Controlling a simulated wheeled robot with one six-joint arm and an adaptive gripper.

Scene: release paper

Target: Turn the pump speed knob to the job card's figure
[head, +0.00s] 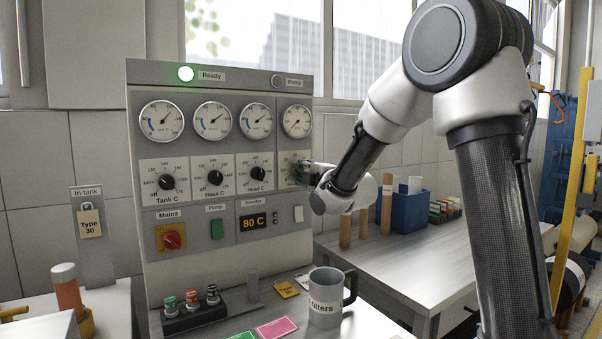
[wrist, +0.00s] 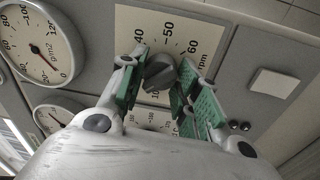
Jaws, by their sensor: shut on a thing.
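The pump speed knob (wrist: 160,74) is a dark grey knob on a cream rpm dial plate (wrist: 180,24), with 40, 50 and 60 readable. My gripper (wrist: 162,80) is shut on the knob, with its green pads on either side. In the head view my gripper (head: 300,173) reaches the rightmost dial plate of the panel and hides the knob. Which figure the knob points to cannot be told. A pink card (head: 277,328) and a green card (head: 242,336) lie on the bench; I cannot tell which card is the job card, and no figure is readable.
The panel (head: 220,77) also has three black knobs, left of my gripper, and gauges above. Cardboard tubes (head: 363,222) and a blue bin (head: 405,214) are to the right.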

